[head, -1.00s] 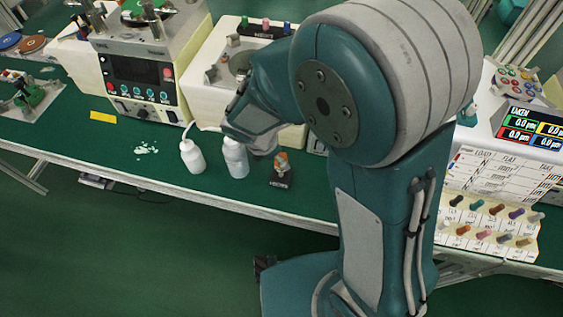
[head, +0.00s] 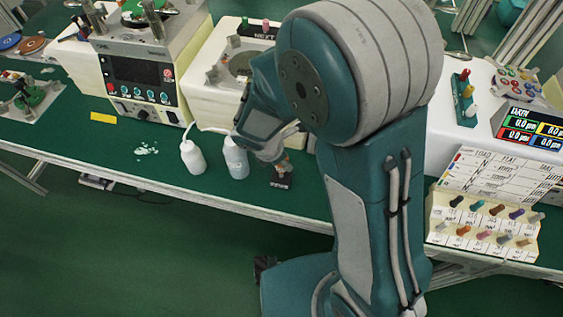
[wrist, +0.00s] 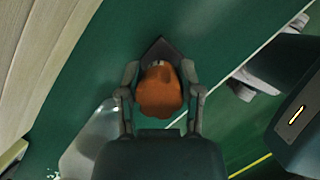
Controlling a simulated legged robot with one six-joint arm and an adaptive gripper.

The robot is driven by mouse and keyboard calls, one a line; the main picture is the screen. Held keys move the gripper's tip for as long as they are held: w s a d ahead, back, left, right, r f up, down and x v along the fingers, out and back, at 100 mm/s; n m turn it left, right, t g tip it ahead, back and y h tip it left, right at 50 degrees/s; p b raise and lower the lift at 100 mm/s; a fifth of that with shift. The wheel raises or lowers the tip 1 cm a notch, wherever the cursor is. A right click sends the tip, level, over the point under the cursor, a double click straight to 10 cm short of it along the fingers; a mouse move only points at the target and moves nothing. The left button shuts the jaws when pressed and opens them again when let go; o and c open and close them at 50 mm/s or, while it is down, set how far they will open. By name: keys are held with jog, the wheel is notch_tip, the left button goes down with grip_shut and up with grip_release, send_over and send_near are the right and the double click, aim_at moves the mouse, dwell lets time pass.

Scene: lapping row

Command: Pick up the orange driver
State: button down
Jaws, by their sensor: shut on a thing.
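The orange driver (wrist: 160,92) shows in the wrist view as a rounded orange handle between my two fingers. My gripper (wrist: 160,98) is shut on it, with one finger against each side. In the head view my gripper (head: 284,160) is low over the bench, at a small black stand (head: 282,182) with a pale label on its front. Part of this dark stand also shows behind the handle in the wrist view (wrist: 160,48). The driver's lower part is hidden, and I cannot tell whether it is clear of the stand.
Two white squeeze bottles (head: 193,158) (head: 237,162) stand left of my gripper, the nearer one close. Machines (head: 140,75) line the back. A rack of coloured pegs (head: 485,222) stands right. The bench's front edge (head: 230,205) runs just before the stand.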

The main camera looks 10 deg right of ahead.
jog(key=shift+s, duration=0.1)
jog(key=shift+r, duration=0.3)
notch_tip(320, 180, up, 2)
jog(key=s+a+r, duration=0.8)
jog(key=s+r, duration=0.2)
jog(key=s, duration=0.1)
jog(key=shift+s+r, duration=0.15)
jog(key=shift+a, duration=0.1)
dwell(1.5)
